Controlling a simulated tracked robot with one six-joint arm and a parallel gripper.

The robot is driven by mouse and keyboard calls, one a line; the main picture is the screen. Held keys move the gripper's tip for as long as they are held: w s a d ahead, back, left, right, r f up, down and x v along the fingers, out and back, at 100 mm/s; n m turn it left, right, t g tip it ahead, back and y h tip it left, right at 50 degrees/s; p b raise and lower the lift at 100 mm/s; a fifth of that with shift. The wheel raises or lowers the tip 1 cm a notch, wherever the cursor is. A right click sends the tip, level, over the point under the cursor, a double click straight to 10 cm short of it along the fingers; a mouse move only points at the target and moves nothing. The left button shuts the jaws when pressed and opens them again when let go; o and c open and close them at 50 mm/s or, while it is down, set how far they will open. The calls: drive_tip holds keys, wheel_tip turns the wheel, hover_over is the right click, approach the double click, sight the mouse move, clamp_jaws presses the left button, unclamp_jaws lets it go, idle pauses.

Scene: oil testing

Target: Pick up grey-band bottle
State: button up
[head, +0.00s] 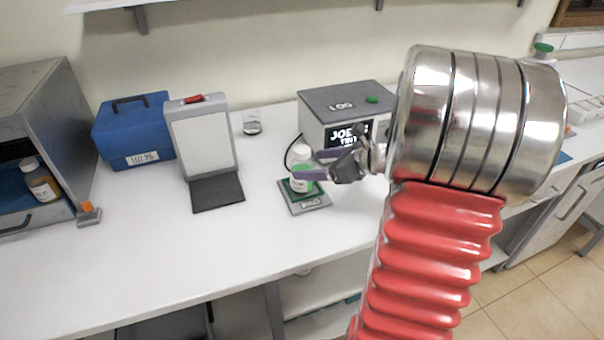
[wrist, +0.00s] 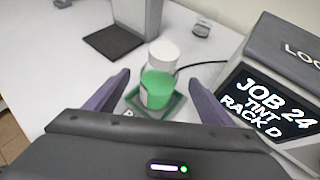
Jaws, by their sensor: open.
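A bottle with a white cap and a green band or body (head: 299,186) stands upright on a small dark green and grey pad (head: 318,205). It also shows in the wrist view (wrist: 157,98), with its white cap (wrist: 165,54). I cannot make out a grey band on it. My gripper (head: 317,164) is open, its purple fingers reaching in from the right at the bottle's upper part. In the wrist view, the fingers (wrist: 158,78) lie on either side of the bottle with gaps visible.
A grey box with a screen (head: 345,107) stands close behind the bottle. A small jar (head: 252,122), a white panel stand (head: 203,140) and a blue case (head: 133,128) are to the left. An amber bottle (head: 41,185) is in the open cabinet. The front left bench is clear.

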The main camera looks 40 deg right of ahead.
sight(302, 149)
drive_tip(key=x, duration=0.5)
drive_tip(key=shift+f, duration=0.1)
drive_tip(key=shift+c, duration=0.5)
drive_tip(key=c, duration=1.5)
drive_tip(key=shift+r, duration=5.1)
